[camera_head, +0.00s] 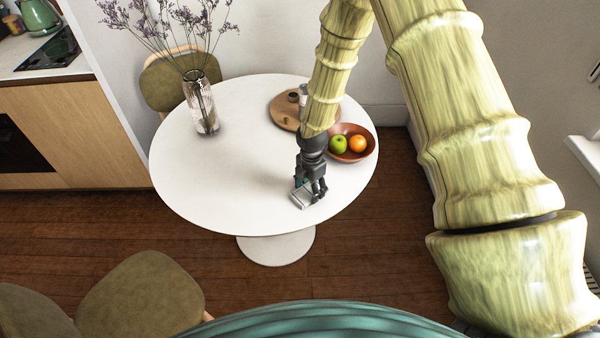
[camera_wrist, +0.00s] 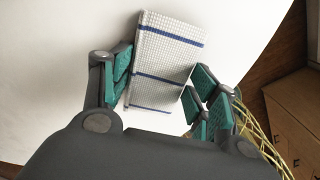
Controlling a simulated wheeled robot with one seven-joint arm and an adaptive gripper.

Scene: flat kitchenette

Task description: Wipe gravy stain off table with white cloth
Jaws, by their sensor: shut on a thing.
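The white cloth (camera_wrist: 160,58), folded and marked with blue stripes, is between the fingers of my gripper (camera_wrist: 158,88) in the wrist view. My gripper (camera_head: 310,190) is shut on it, low over the right front part of the round white table (camera_head: 235,185). The cloth also shows as a small pale shape (camera_head: 302,197) under the fingers in the head view. I cannot tell whether it touches the tabletop. No gravy stain is visible on the bare parts of the table; the patch under the cloth and gripper is hidden.
A bowl (camera_head: 372,151) with a green apple (camera_head: 338,145) and an orange (camera_head: 357,144) stands right behind my gripper. A round wooden board (camera_head: 284,113) is farther back. A glass vase (camera_head: 202,105) with dried flowers stands at the back left. The front left tabletop is clear.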

